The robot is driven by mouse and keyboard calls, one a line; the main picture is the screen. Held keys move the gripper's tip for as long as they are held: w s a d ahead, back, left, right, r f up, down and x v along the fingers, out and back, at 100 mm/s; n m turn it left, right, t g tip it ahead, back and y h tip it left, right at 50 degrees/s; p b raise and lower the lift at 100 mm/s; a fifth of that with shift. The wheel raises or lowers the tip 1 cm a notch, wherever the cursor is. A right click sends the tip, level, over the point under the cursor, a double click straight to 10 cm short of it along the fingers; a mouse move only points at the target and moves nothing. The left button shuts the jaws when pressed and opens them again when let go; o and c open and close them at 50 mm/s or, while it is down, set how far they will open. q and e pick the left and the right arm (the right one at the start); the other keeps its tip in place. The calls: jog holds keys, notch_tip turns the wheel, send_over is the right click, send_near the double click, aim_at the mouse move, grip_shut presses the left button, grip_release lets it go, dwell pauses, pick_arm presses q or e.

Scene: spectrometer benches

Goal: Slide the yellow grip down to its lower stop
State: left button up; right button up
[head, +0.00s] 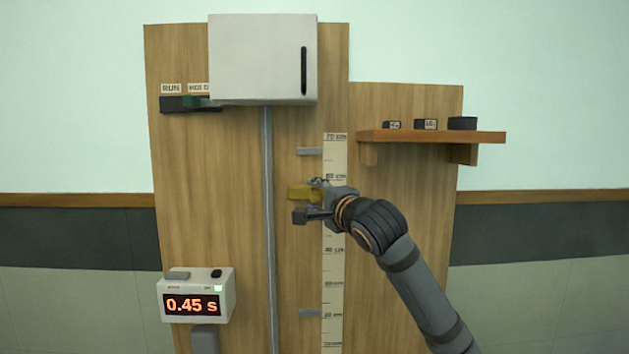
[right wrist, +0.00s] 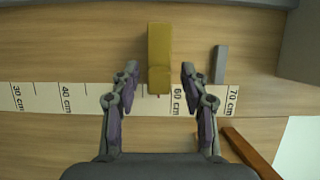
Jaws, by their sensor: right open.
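The yellow grip (head: 301,192) is a small block on the wooden board, beside the paper scale. In the right wrist view the yellow grip (right wrist: 159,50) lies by the 60 cm mark, its near end between the fingertips. My right gripper (head: 308,201) is open around it, one finger above and one below; a gap shows on each side in the right wrist view (right wrist: 160,78). A grey upper stop (head: 309,151) is a short way above the grip. A grey lower stop (head: 309,313) sits far below it. My left gripper is out of view.
A vertical metal rail (head: 268,230) runs left of the grip, under a white box (head: 255,60). The paper scale (head: 334,270) is right of it. A timer (head: 197,295) reads 0.45 s. A shelf (head: 430,137) with black pieces is at right. Bare board lies between grip and lower stop.

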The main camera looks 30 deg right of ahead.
jog(key=shift+w+d, duration=0.1)
jog(key=shift+w, duration=0.3)
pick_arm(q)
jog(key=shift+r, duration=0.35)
pick_arm(e)
jog(key=shift+f, duration=0.1)
jog(key=shift+s, duration=0.1)
grip_shut()
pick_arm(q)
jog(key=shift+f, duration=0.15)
